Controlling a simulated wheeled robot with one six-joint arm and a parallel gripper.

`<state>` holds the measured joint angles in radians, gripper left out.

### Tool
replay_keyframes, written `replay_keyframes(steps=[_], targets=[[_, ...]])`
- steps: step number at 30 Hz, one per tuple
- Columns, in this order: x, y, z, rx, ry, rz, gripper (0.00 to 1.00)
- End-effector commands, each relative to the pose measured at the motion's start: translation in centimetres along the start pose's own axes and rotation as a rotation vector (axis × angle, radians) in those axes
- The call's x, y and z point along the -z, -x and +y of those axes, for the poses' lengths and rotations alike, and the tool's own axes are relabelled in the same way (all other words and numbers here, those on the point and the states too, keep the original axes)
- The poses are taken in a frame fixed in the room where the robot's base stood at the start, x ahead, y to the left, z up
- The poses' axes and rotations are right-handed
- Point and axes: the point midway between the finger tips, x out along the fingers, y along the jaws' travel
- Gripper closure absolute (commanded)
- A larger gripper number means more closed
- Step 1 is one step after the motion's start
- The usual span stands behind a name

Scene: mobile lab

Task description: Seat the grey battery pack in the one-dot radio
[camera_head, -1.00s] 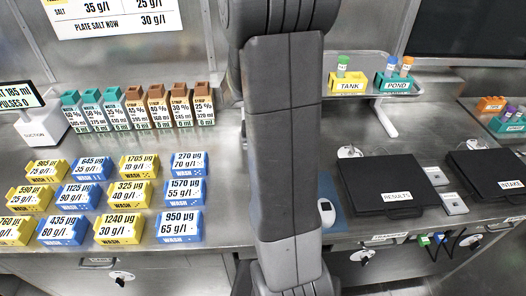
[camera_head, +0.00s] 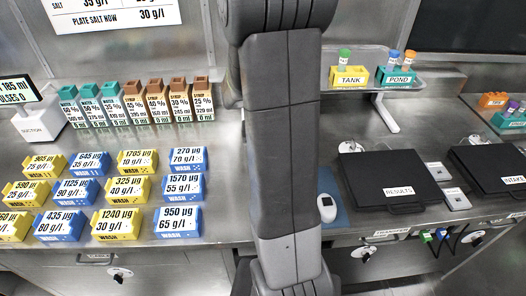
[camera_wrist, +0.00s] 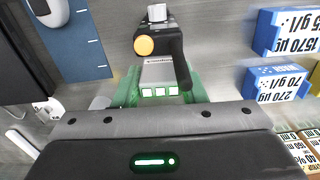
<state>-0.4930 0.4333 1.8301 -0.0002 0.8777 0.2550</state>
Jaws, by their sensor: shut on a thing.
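My gripper (camera_wrist: 160,95) shows in the wrist view with green-tinted fingers around a light grey piece (camera_wrist: 160,72), which I take to be the grey battery pack. It bears small print and several pale green squares. Just beyond it, touching or overlapping in the picture, is a black thing (camera_wrist: 160,42) with a yellow knob and a stubby arm, perhaps a radio. I cannot tell whether the two are joined. No dot mark is readable. In the head view my arm hides the gripper and what it holds.
Yellow and blue wash blocks (camera_head: 128,189) stand left of my arm. Bottles (camera_head: 155,103) stand behind them. Right of my arm are a blue mat (camera_head: 335,190) with a white device (camera_head: 327,208), a black RESULTS case (camera_head: 380,175) and a shelf with a TANK rack (camera_head: 350,76).

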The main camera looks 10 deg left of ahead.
Motion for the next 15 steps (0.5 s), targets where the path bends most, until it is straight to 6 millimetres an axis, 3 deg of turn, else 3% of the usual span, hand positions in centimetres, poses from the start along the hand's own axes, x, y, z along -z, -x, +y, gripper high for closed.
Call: replay_keyframes(steps=[15], targets=[[0.0, -1.4, 0.0, 0.000, 0.000, -0.001, 0.98]])
